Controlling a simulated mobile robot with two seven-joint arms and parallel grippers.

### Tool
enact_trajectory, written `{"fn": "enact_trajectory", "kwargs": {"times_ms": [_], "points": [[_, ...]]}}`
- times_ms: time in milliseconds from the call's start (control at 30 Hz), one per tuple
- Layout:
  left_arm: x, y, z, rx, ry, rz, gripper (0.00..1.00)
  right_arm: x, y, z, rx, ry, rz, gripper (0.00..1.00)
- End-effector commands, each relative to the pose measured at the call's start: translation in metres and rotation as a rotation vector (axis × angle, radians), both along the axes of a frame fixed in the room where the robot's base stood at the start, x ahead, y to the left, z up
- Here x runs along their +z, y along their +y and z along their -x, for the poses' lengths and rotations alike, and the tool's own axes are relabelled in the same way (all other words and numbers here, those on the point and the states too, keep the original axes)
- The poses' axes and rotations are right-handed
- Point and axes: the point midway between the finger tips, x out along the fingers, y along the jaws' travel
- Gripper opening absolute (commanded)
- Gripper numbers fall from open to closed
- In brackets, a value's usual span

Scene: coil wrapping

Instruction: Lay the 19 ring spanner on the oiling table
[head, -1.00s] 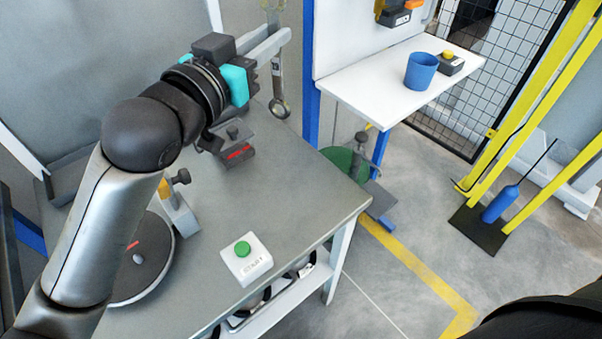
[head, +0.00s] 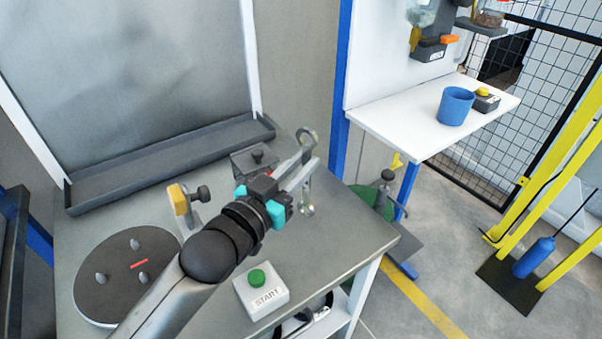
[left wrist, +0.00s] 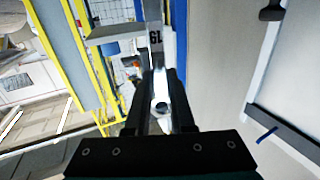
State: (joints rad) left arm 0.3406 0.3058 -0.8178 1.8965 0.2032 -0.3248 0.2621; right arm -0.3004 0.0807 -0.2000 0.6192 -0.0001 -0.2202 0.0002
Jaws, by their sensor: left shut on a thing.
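The ring spanner (head: 307,196) is held upright in my left gripper (head: 302,176), over the far right part of the grey workbench. One ring end shows above the fingers and one below. In the left wrist view the spanner (left wrist: 154,38) reads 19 and sits between the two dark fingers (left wrist: 159,95), which are shut on it. A white table (head: 400,124) against the white panel stands to the right, apart from the spanner; no label shows whether it is the oiling table. My right gripper is not in view.
A blue cup (head: 455,106) and a small box with a yellow button (head: 484,99) stand on the white table's right half; its left half is clear. A blue post (head: 342,85) stands between bench and table. A START button box (head: 261,291) sits on the grey bench (head: 345,225).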

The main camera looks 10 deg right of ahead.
Motion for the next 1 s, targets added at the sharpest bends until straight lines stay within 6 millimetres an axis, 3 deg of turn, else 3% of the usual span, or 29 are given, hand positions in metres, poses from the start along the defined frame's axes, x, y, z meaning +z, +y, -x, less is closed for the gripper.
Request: {"fn": "enact_trajectory", "kwargs": {"times_ms": [67, 467, 500, 733, 1000], "points": [[-0.0086, 0.0001, 0.0001, 0.0, -0.001, 0.0, 0.0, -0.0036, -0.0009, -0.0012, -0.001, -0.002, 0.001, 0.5], [-0.0119, -0.0001, 0.0002, 0.0, -0.002, 0.001, 0.0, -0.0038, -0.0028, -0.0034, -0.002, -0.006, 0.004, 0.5], [-0.0123, -0.0001, 0.0001, 0.0, -0.001, 0.0, 0.25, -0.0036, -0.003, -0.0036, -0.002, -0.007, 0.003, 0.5], [-0.012, -0.0001, 0.0002, 0.0, -0.001, 0.0, 0.51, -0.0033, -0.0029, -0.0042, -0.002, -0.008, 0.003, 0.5], [-0.0106, -0.0001, 0.0002, 0.0, -0.001, 0.0, 0.52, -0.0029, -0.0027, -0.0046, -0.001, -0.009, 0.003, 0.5]]}}
